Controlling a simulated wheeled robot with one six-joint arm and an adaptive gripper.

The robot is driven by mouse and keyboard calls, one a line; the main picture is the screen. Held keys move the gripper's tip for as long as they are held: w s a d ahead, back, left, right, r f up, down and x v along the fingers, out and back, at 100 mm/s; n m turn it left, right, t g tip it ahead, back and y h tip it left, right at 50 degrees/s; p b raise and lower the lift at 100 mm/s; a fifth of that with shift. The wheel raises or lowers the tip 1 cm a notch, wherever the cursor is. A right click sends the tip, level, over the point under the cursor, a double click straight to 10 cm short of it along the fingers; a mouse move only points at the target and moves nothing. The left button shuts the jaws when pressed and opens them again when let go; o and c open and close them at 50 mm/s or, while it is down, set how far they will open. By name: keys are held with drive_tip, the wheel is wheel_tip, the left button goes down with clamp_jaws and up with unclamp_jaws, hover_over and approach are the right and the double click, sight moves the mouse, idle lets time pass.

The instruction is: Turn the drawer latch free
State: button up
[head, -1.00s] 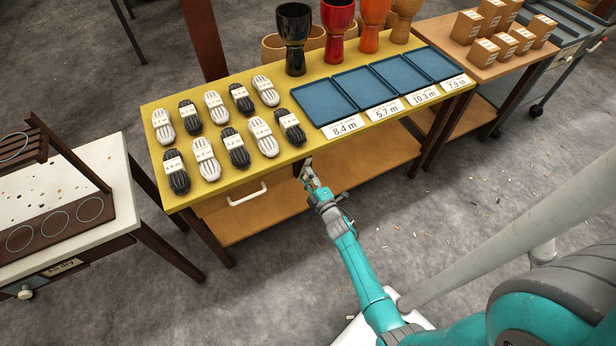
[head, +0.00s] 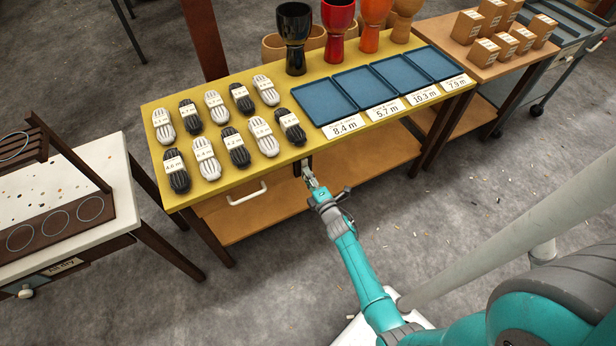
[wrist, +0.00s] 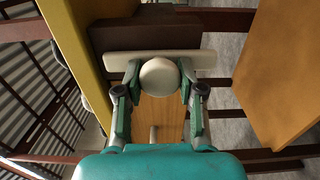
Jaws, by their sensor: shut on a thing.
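The latch is a pale bar (wrist: 119,62) with a round knob (wrist: 160,77), seen in the wrist view against a dark brown block (wrist: 145,35). The bar lies across that picture, roughly at right angles to the yellow table edge. My gripper (wrist: 159,92) is shut on the knob, a finger on each side. In the head view my gripper (head: 309,180) is just under the table's front edge, right of the drawer front (head: 215,203) with its white handle (head: 248,194). The latch is mostly hidden there. The drawer looks closed.
The yellow tabletop (head: 215,88) holds rope bundles (head: 235,147), blue trays (head: 324,101) and goblet drums (head: 294,35). A lower shelf (head: 350,172) lies under it. A white-topped table (head: 90,165) stands left.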

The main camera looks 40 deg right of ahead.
drive_tip(key=o, duration=1.1)
drive_tip(key=shift+o, duration=0.2)
drive_tip(key=v, duration=1.2)
